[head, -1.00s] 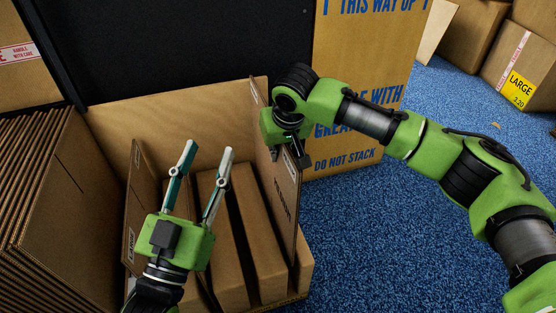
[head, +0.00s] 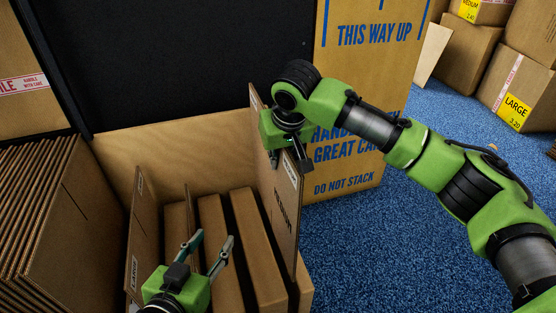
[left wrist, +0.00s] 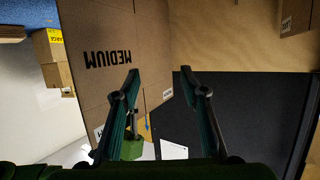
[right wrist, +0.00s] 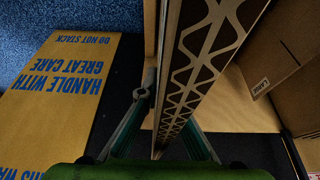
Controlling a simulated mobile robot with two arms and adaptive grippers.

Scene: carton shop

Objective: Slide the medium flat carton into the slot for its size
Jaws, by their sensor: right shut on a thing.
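The medium flat carton (head: 285,212), a brown sheet marked MEDIUM, stands on edge along the right side of the wooden rack (head: 150,148). My left gripper (head: 212,240) is open and empty over the near part of the rack, left of the carton. The left wrist view shows the carton's MEDIUM face (left wrist: 100,35) beside the left gripper (left wrist: 160,75). Several long brown blocks (head: 256,245) fill the rack's floor, with narrow gaps between them.
A flat carton labelled LARGE (head: 143,225) stands on edge at the rack's left. A stack of flat cartons (head: 45,205) stands further left. A dark panel (head: 190,75) rises behind. A printed carton (head: 345,165) stands behind my right arm. Blue carpet (head: 370,240) is clear at right.

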